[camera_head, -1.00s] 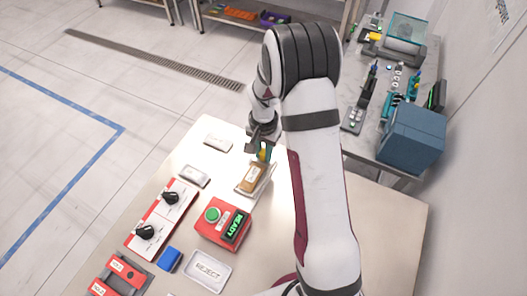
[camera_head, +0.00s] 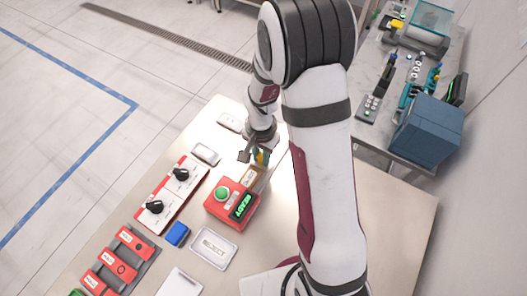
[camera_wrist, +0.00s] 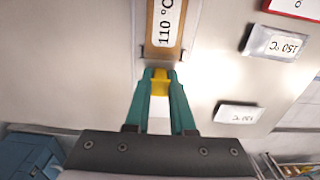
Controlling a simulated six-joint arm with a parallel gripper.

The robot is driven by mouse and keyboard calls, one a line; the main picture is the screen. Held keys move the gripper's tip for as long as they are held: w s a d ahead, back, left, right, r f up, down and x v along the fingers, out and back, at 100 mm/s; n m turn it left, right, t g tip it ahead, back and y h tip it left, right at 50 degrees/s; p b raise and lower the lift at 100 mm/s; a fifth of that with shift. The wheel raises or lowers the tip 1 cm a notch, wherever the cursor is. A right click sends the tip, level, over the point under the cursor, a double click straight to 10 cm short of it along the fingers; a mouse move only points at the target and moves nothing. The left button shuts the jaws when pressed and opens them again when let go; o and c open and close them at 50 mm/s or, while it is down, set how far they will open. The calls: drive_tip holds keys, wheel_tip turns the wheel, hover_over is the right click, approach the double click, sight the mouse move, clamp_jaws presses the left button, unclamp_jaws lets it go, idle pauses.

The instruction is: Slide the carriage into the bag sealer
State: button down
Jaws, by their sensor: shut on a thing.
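The bag sealer is a red box (camera_head: 232,206) with a green button and a green display reading READY. The carriage (camera_wrist: 142,40) is a pale tray bearing a brown pouch (camera_wrist: 163,22) labelled 110 °C; in the head view the pouch (camera_head: 251,177) lies at the sealer's far side. My gripper (camera_head: 258,156) is shut on the carriage's yellow handle (camera_wrist: 160,82), with its teal fingers on either side. In the head view the carriage is partly hidden by my gripper and the sealer, so I cannot tell how far it is inside.
Pale pouches (camera_head: 206,154) lie on the table left of the carriage. A red-edged dial panel (camera_head: 168,193), a blue block (camera_head: 177,234) and a white REJECT tray (camera_head: 213,247) surround the sealer. A side bench with a blue box (camera_head: 428,130) stands at right.

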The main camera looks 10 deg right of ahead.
drive_tip(key=c, duration=0.8)
unclamp_jaws()
drive_tip(key=shift+s+a, duration=0.1)
drive_tip(key=shift+a, duration=0.05)
drive_tip(key=shift+o, duration=0.2)
wheel_tip(320, 180, up, 16)
drive_tip(key=shift+f, duration=0.1)
